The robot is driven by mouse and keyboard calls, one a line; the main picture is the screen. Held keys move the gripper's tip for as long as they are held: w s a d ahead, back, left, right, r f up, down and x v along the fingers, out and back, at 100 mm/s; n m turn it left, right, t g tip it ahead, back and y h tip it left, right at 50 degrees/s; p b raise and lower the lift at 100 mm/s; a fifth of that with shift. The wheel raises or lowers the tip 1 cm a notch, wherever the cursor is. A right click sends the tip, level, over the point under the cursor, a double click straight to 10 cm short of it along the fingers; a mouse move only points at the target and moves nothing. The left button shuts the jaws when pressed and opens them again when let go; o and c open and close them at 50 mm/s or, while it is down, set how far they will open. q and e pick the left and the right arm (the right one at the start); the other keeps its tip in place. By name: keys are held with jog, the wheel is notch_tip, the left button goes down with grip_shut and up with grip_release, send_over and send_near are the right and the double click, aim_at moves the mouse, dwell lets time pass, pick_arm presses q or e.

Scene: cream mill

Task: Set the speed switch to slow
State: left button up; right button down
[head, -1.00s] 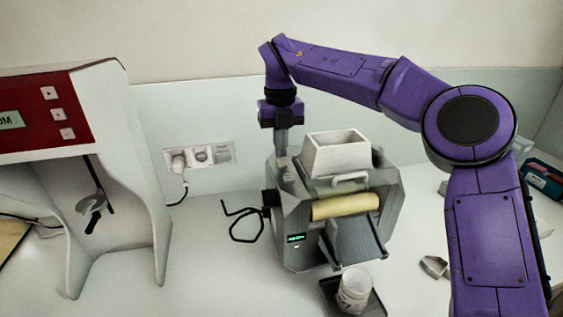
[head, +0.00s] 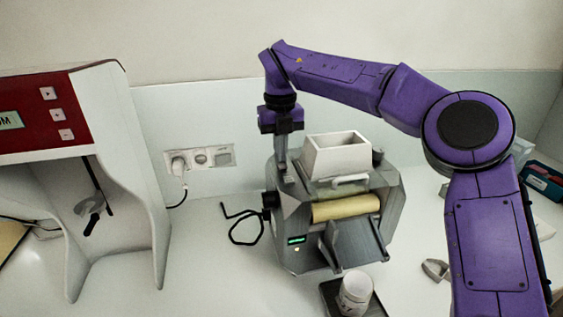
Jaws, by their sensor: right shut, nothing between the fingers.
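The cream mill (head: 375,215) is a grey machine on the white bench with a white hopper (head: 338,155) on top and a yellow roller (head: 346,207) in front. Its front has a small green-lit display (head: 297,240) with a small light (head: 297,249) below it. My right gripper (head: 282,172) is shut and empty. It points down at the upper left edge of the mill, left of the hopper. The speed switch cannot be made out; the gripper may cover it. Whether the fingertips touch the mill is unclear. My left gripper is out of view.
A jar (head: 355,291) stands on a dark tray (head: 335,296) before the mill. A black cord (head: 243,228) lies left of it. A white machine with a red panel (head: 45,110) stands at the left. A wall socket (head: 200,158) is behind. A small grey part (head: 435,268) lies at the right.

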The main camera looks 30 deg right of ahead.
notch_tip(320, 180, up, 7)
jog(key=p, duration=0.6)
jog(key=shift+f, duration=0.1)
jog(key=shift+f, duration=0.1)
